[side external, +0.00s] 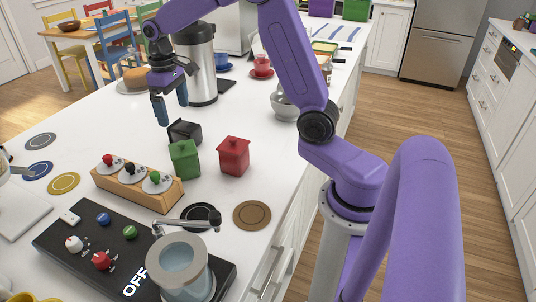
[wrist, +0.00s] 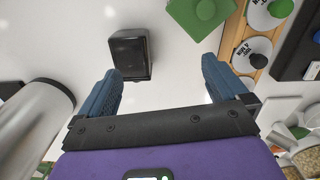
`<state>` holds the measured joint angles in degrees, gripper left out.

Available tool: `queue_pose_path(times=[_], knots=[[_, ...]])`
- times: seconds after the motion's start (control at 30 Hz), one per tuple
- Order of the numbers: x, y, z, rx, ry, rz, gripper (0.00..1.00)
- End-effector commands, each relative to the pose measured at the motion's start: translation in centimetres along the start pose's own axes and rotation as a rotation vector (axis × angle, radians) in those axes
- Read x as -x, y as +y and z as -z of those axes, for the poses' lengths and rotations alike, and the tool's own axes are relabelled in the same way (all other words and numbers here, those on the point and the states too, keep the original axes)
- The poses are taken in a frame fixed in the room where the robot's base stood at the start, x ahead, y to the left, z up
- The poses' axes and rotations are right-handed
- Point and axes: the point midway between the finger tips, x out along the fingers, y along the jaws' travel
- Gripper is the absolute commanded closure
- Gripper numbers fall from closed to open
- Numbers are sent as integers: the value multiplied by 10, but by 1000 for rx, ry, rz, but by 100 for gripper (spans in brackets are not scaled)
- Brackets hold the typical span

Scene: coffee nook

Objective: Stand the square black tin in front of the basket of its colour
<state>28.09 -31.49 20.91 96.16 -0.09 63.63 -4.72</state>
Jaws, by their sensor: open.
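The square black tin (side external: 185,131) is on the white counter, behind the green tin. It seems to lie on its side, with no lid knob showing on top. In the wrist view the black tin (wrist: 131,56) is ahead of the fingers, nearer the left one. My gripper (side external: 172,103) is open and empty, above and slightly left of the black tin, not visibly touching it. Its two blue fingers also show in the wrist view (wrist: 162,75). No black basket can be made out in either view.
An upright green tin (side external: 184,160) and red tin (side external: 234,156) stand close in front of the black one. A wooden pod rack (side external: 137,186) is at left. A steel urn (side external: 201,65) stands behind. A green basket (side external: 356,9) and a purple basket (side external: 322,7) are at the far end.

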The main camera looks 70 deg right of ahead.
Motion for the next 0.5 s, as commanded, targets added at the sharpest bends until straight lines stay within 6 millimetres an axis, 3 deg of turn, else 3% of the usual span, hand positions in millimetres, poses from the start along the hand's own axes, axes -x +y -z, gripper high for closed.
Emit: queue_pose_path(times=[0.03, 0.2, 0.5], knots=[[3, -19, -11, 52, 4, -1, 0], [8, -72, -53, 214, 11, -2, 0], [7, -132, -150, 500, 23, 0, 0]])
